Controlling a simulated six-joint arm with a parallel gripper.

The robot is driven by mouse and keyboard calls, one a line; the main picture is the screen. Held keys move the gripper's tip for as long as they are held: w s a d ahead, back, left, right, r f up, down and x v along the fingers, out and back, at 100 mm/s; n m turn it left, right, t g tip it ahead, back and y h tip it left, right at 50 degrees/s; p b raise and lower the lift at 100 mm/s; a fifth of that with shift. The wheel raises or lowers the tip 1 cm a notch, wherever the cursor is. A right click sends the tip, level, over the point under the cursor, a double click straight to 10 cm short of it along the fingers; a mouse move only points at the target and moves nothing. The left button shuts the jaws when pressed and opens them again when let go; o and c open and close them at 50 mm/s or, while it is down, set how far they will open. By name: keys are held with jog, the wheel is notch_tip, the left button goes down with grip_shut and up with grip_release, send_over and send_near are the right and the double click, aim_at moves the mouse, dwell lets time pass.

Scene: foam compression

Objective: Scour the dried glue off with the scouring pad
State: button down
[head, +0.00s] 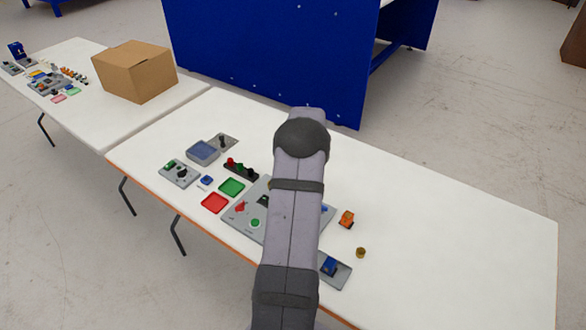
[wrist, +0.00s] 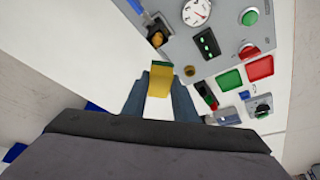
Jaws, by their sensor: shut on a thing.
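My gripper (wrist: 160,88) shows in the wrist view, its two grey-blue fingers shut on the scouring pad (wrist: 159,83). The pad is a small yellow block with a dark green strip along its top edge. It appears beside the edge of the grey panel (wrist: 178,57); I cannot tell whether it touches anything below. In the head view my arm hides the gripper and the pad, and covers part of the grey panel (head: 233,218). I cannot make out any dried glue in either view.
Red (head: 214,203) and green (head: 232,187) trays lie left of the panel, near a button strip (head: 241,169). An orange block (head: 347,219), a brass piece (head: 360,252) and a plate with a blue part (head: 330,266) lie right of my arm. The table's right side is clear.

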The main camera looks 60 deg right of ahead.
jog(key=shift+f, duration=0.2)
jog(key=shift+f+b, duration=1.65)
jog(key=shift+f, duration=1.15)
jog(key=shift+f+b, duration=0.85)
jog(key=shift+f, duration=0.2)
jog(key=shift+s+r+b, duration=0.15)
jog(key=shift+s+b, duration=0.55)
jog(key=shift+s, duration=1.25)
jog(key=shift+f+b, duration=0.2)
jog(key=shift+b, duration=0.1)
jog(key=shift+w+a+p, duration=0.1)
jog(key=shift+w+p, duration=0.3)
jog(key=shift+w, duration=1.6)
jog(key=shift+r, duration=0.15)
